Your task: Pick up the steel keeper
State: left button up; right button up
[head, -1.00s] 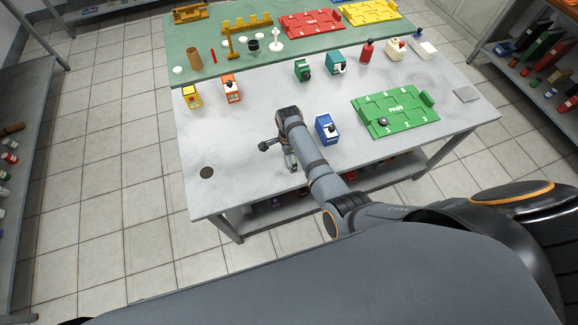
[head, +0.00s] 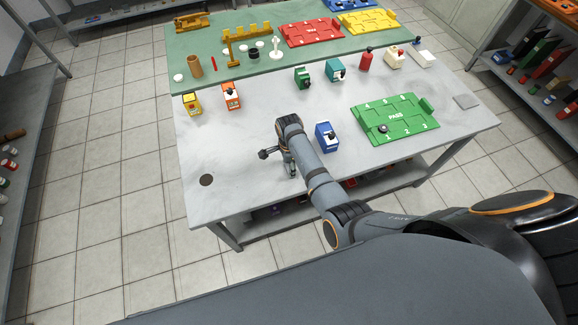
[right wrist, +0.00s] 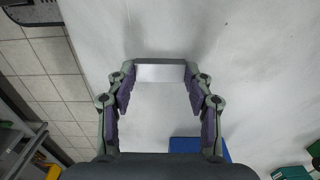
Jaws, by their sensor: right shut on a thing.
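My right gripper (right wrist: 160,78) is closed on a pale grey metal block, the steel keeper (right wrist: 160,73), which spans the gap between its two fingertips in the right wrist view. In the head view the right gripper (head: 291,168) points down near the table's front edge, left of the blue box, and my own wrist hides most of the keeper there. I cannot tell whether the keeper touches the table. My left gripper is not in view.
A blue box (head: 327,137) stands just right of my right arm. A green PASS tray (head: 405,112) with a round dark piece lies farther right. Yellow (head: 192,103) and orange (head: 231,96) boxes stand at the back left.

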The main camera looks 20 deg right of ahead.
jog(key=shift+w+r, duration=0.1)
jog(key=shift+r, duration=0.3)
jog(key=s+d+r+b, duration=0.1)
jog(key=s+d+r, duration=0.6)
jog(key=s+r, duration=0.5)
